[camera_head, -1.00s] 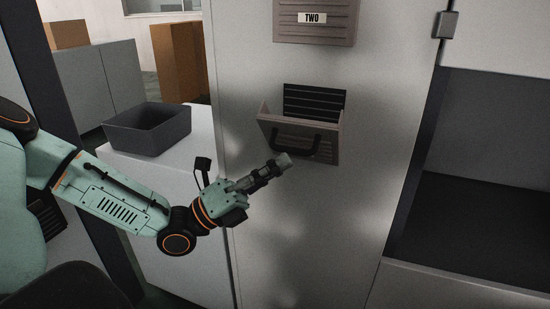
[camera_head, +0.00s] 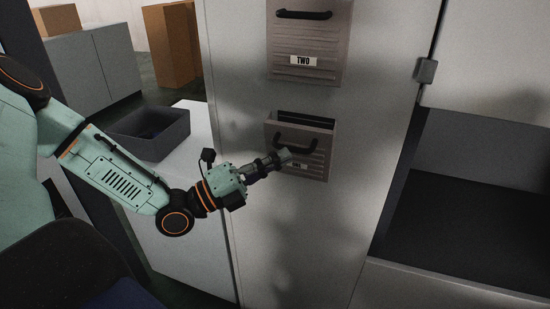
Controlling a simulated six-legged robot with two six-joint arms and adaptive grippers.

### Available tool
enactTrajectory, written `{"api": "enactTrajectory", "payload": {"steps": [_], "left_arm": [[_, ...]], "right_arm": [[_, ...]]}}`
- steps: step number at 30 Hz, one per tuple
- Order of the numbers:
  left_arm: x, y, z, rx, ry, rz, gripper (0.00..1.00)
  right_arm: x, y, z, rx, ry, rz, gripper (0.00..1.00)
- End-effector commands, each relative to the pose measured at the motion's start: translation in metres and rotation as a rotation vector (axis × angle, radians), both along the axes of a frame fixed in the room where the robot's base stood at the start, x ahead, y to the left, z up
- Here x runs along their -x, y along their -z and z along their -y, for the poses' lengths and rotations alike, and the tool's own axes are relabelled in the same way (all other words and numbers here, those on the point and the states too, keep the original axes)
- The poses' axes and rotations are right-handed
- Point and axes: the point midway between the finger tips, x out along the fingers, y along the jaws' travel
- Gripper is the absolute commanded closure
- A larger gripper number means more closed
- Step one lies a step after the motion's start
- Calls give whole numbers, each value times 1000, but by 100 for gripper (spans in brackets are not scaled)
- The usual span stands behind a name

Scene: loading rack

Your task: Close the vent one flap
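The lower vent flap (camera_head: 316,170) is on the pale panel in the middle of the view. It stands slightly tilted out, with a narrow dark gap along its top edge and a black handle near its top. Its label is partly hidden behind my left gripper (camera_head: 286,156). The gripper's fingertips are at the front of the flap, just below the handle; I cannot tell if they touch it. The fingers look close together. The upper flap labelled TWO (camera_head: 306,61) is shut flat, with a black handle. My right gripper is not in view.
A dark grey open bin (camera_head: 150,134) stands on a white surface left of the panel. A dark open compartment (camera_head: 470,190) is at the right. Grey cabinets (camera_head: 90,62) and brown boxes (camera_head: 172,45) stand at the back left.

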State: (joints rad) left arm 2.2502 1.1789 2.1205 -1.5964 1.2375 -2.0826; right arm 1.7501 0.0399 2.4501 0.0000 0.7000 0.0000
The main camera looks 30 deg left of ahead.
Motion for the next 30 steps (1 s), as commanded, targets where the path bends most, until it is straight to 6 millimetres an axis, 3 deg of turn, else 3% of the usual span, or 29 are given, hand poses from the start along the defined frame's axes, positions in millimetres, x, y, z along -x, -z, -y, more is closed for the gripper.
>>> {"api": "enactTrajectory", "payload": {"steps": [16, 25, 30], "left_arm": [[-20, -18, -5, 0, -1, 3, 100], [-17, -15, -4, 1, -2, 1, 100], [-2, 1, -2, 5, -3, 0, 100]], "right_arm": [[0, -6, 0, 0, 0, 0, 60], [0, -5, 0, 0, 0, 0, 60], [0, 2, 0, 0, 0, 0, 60]]}}
